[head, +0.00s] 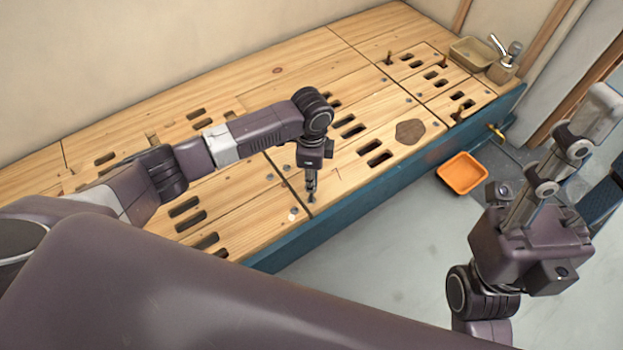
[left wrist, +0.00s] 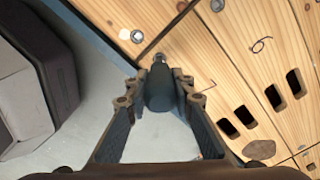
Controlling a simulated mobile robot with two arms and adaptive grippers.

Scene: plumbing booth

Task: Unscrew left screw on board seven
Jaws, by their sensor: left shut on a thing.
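My left gripper (head: 310,190) points down at the front edge of the wooden bench top (head: 340,185), by a seam between two boards. In the left wrist view its fingertips (left wrist: 159,90) are shut around a dark cylindrical piece (left wrist: 158,85) with a narrower grey end. Whether that end touches the wood is not clear. A round pale screw head (head: 293,215) lies just left of the gripper; a grey screw head also shows in the left wrist view (left wrist: 137,36).
The boards have paired dark slots and several screw heads. A brown patch (head: 410,131) lies right of my left gripper. An orange bin (head: 462,174) sits below the blue bench front.

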